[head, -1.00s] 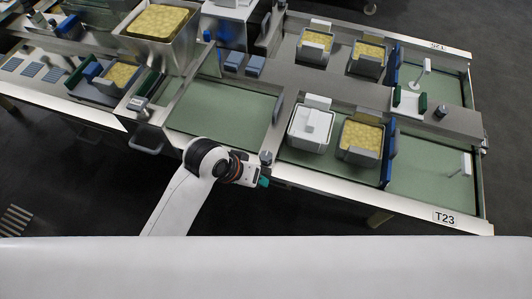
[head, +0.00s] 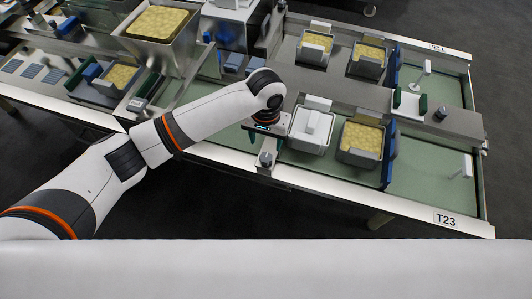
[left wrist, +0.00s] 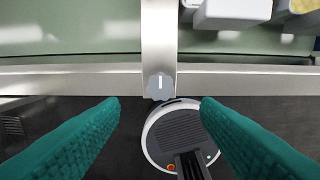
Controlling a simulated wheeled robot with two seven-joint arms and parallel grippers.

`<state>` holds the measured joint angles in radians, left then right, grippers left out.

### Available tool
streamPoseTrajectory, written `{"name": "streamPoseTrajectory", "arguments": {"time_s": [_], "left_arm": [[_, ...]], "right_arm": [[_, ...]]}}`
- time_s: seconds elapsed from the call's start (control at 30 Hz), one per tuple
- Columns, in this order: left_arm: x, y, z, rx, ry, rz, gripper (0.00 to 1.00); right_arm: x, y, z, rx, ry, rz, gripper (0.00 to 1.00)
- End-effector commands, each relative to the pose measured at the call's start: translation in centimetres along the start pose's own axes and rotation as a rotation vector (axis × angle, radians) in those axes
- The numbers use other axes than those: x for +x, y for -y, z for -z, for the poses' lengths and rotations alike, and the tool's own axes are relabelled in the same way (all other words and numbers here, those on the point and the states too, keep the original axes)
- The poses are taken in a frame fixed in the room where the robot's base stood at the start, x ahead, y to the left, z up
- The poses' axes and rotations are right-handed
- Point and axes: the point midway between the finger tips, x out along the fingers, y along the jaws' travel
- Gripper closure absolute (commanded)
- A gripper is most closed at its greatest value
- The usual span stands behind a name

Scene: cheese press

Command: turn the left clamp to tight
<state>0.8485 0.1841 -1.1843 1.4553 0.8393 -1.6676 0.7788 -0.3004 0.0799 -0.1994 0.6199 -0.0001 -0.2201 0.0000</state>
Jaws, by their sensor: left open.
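The left clamp shows as a small grey knob (head: 265,158) on the front end of the metal crossbar in the head view. In the left wrist view the same knob (left wrist: 160,86) has a pale line on its face, running roughly up and down the picture. My left gripper (head: 267,130) is above the crossbar, close to the knob. Its teal fingers are spread wide in the left wrist view, with the knob between and beyond the tips, apart from both. Nothing is between the fingers. My right gripper is not in view.
A white lidded mould (head: 311,130) stands just right of the crossbar, close to my left gripper. A mould with yellow cheese (head: 361,140) and a blue plate (head: 389,155) are farther right. Another dark knob (head: 440,114) sits at the table's right side.

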Motion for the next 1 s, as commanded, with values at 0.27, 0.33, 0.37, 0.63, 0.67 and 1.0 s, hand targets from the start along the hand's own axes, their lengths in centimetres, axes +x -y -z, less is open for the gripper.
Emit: {"name": "streamPoseTrajectory", "arguments": {"time_s": [0.27,0.33,0.37,0.63,0.67,1.0], "left_arm": [[5.7,0.0,0.1,0.001,-0.001,-0.001,0.43],[6.6,0.0,0.0,0.000,-0.001,0.000,0.43],[7.0,0.0,0.0,0.000,-0.001,0.000,0.43],[8.3,0.1,0.0,0.001,0.002,0.001,0.43],[8.3,0.1,0.0,0.001,0.002,0.001,0.43],[8.2,0.1,0.0,0.001,0.002,0.001,0.71]], "right_arm": [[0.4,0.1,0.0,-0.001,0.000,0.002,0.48],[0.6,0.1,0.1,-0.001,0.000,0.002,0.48],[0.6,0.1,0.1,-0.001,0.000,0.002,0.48],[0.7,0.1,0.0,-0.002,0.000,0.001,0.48],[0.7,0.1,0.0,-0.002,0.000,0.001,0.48],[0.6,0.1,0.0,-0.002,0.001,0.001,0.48]]}}
